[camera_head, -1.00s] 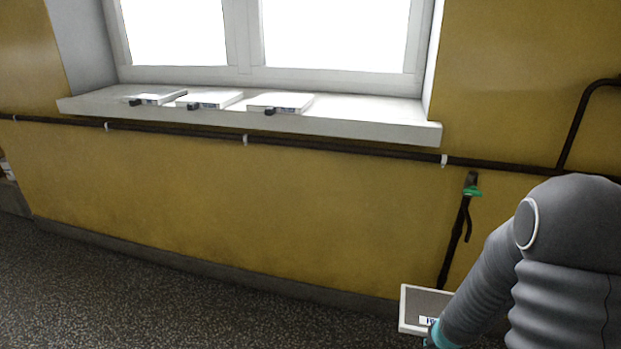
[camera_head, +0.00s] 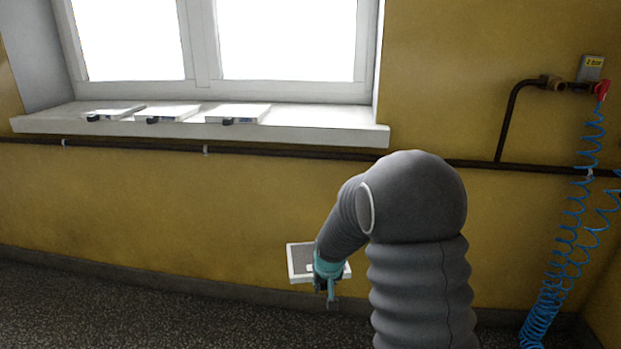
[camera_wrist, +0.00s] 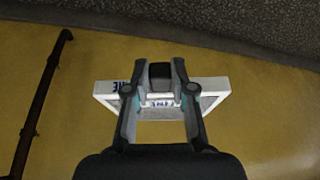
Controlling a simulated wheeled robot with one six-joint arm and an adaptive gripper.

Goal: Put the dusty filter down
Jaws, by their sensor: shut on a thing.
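The dusty filter (camera_head: 298,262) is a flat panel with a white frame and a grey mesh face. My gripper (camera_head: 327,290) is shut on it and holds it in the air in front of the yellow wall. In the wrist view the filter (camera_wrist: 213,94) lies across the fingers of my gripper (camera_wrist: 160,92), which close on a dark tab at its edge. Blue lettering on the frame is partly hidden by the fingers.
Several white-framed panels with dark tabs, one of them here (camera_head: 238,113), lie on the white windowsill (camera_head: 330,134). A dark pipe (camera_head: 270,151) runs below it. A coiled blue hose (camera_head: 575,235) hangs at right. The speckled floor (camera_head: 130,310) is clear at left.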

